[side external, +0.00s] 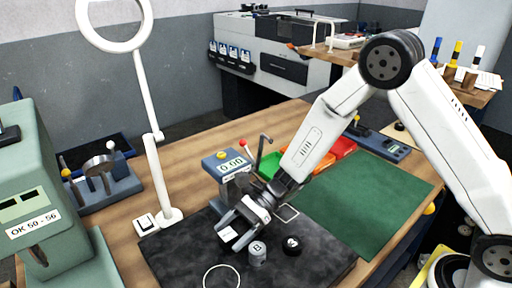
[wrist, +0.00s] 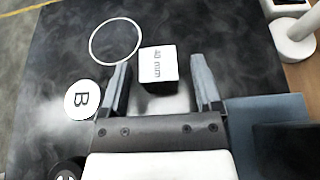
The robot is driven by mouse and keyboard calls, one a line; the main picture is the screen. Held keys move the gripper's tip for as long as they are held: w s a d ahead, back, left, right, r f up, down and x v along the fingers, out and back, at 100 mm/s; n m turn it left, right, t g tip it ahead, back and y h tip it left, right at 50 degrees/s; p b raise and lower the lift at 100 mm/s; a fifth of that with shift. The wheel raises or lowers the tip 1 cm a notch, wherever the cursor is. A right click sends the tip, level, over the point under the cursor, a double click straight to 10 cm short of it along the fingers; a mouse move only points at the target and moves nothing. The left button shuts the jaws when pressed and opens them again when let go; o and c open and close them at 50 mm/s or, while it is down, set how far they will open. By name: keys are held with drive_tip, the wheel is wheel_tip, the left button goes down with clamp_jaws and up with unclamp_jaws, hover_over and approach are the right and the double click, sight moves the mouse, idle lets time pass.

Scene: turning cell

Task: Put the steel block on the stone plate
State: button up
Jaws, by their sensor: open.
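The steel block is a small cube with a white top marked "40 mm" (wrist: 158,65). In the wrist view it sits between my fingertips, over the dark stone plate (wrist: 60,40), with a gap to the finger on its right. It also shows in the side view (side external: 228,234), partly covered by my gripper (side external: 238,230). The stone plate (side external: 180,262) is a dark, mottled slab on the wooden bench. My gripper (wrist: 158,66) is open, its fingers low on either side of the block. The block appears to rest on the plate; its underside is hidden.
A grey cylinder marked B (side external: 257,254) and a black round piece (side external: 292,245) stand close beside the gripper. A gauge (side external: 230,165) stands behind; a green mat (side external: 370,200) lies clear at right.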

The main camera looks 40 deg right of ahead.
drive_tip(key=v, duration=1)
drive_tip(key=shift+d+r, duration=0.1)
drive_tip(key=shift+d, duration=0.2)
drive_tip(key=shift+s, duration=0.15)
drive_tip(key=shift+s+d+f+n+h, duration=0.2)
drive_tip(key=shift+s+n+h, duration=0.2)
drive_tip(key=shift+s+n, duration=0.15)
drive_tip(key=s+d+n+h, duration=0.1)
drive_tip(key=s+n+h, duration=0.1)
drive_tip(key=s+d+f+n+g+h, duration=0.1)
drive_tip(key=s+n+h, duration=0.1)
drive_tip(key=s+d+f+n+h, duration=0.1)
drive_tip(key=s+d+n+h, duration=0.1)
drive_tip(key=s, duration=0.1)
drive_tip(key=shift+d+g, duration=0.1)
drive_tip(key=shift+g, duration=0.2)
drive_tip(key=s+d+r+n+t+h, duration=0.1)
drive_tip(key=s+d+n+t+h, duration=0.2)
drive_tip(key=d+n+h, duration=0.3)
drive_tip(key=d+n+t, duration=0.1)
drive_tip(key=n, duration=0.4)
drive_tip(key=shift+r+h, duration=0.3)
drive_tip(key=shift+r, duration=0.1)
